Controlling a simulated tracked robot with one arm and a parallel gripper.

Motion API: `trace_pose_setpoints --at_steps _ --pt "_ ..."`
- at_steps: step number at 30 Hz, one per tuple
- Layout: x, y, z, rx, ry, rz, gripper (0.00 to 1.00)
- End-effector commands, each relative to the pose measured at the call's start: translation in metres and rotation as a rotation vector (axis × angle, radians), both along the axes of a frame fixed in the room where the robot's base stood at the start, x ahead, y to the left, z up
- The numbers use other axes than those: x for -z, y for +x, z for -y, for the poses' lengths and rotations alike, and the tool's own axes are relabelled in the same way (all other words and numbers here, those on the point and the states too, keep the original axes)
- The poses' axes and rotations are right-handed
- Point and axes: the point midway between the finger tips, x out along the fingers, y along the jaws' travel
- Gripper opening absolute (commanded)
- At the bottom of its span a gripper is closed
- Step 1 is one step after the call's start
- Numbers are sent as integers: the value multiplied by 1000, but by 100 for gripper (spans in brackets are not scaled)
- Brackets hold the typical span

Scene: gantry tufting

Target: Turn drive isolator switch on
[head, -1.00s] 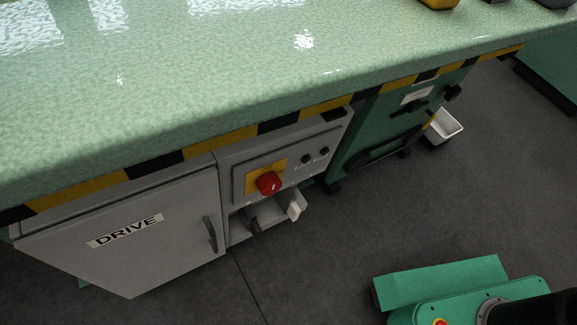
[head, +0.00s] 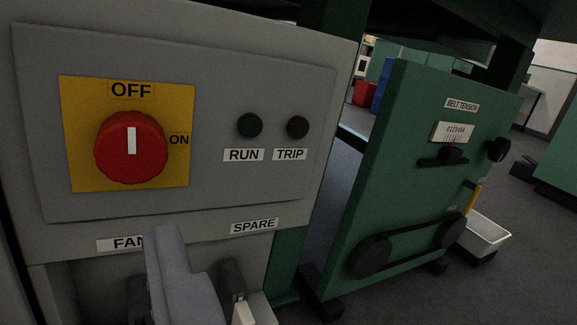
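The drive isolator switch is a round red knob (head: 131,148) on a square yellow plate (head: 80,180), at the left of the head view. Its white bar stands upright and points at the OFF label (head: 131,90). The ON label (head: 179,140) is to the right of the knob.
A green belt tension unit (head: 400,170) with pulleys stands to the right. A white tray (head: 486,236) is beside it. Open floor shows at the lower right.

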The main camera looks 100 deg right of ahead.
Motion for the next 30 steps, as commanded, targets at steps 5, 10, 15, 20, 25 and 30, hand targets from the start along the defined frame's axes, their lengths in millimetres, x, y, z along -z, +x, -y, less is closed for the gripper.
trace_pose_setpoints --at_steps 5,10,15,20,25,30 --pt "11 -22 8 24 -57 -31 64" --pt "12 -21 19 31 -64 -32 64" --pt "13 -13 42 32 -61 -32 64" --pt "13 -3 67 33 -60 -32 64" --pt "13 9 93 32 -61 -30 64" --pt "12 19 116 30 -62 -30 64"
